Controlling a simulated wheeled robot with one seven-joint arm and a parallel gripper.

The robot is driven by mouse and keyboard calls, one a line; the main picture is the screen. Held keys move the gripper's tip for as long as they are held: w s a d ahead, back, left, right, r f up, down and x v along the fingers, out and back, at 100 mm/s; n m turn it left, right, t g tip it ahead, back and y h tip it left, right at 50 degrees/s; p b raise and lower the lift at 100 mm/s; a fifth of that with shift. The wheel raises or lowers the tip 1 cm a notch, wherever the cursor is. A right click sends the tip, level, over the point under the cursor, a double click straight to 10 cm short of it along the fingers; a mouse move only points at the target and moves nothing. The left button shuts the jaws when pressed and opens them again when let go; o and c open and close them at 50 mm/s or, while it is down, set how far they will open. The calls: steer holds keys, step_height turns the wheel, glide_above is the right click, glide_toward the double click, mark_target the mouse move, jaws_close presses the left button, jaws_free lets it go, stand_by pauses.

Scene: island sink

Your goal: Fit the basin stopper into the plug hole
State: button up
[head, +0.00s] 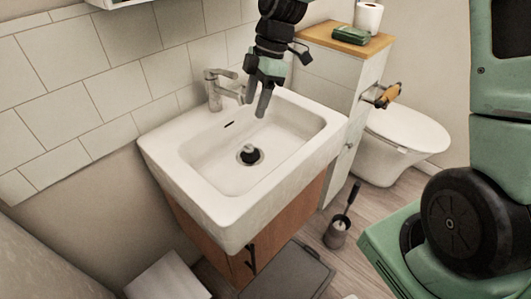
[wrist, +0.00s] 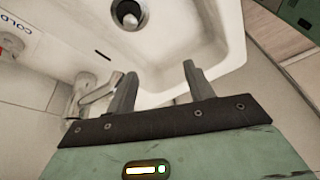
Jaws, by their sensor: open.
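The basin (head: 215,170) is a white rectangular sink on a wooden cabinet. At its bottom, the stopper (head: 249,154), dark with a pale knob on top, is at the plug hole. It also shows in the wrist view (wrist: 129,17) at the top. I cannot tell whether it is seated flush or tilted; the hole is mostly hidden beneath it. My gripper (head: 257,100) is above the back right part of the basin, apart from the stopper. In the wrist view its two fingers (wrist: 158,80) are spread with nothing between them.
A metal tap (head: 217,88) stands on the basin's back edge, close to my gripper; it also shows in the wrist view (wrist: 92,97). A tall cabinet (head: 335,75) stands to the right, with a toilet (head: 400,140) beyond. The basin's interior is otherwise clear.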

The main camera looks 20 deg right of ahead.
steer(key=w+d+f+n, duration=0.2)
steer(key=w+d, duration=0.2)
steer(key=d, duration=0.3)
glide_toward(252, 145)
steer(key=shift+t+y, duration=0.3)
steer(key=shift+y, duration=0.1)
steer(key=x, duration=1)
steer(key=shift+s+d+f, duration=0.1)
steer(key=shift+d+f, duration=0.1)
steer(key=shift+d, duration=0.15)
steer(key=c, duration=1.1)
steer(key=shift+c, duration=0.2)
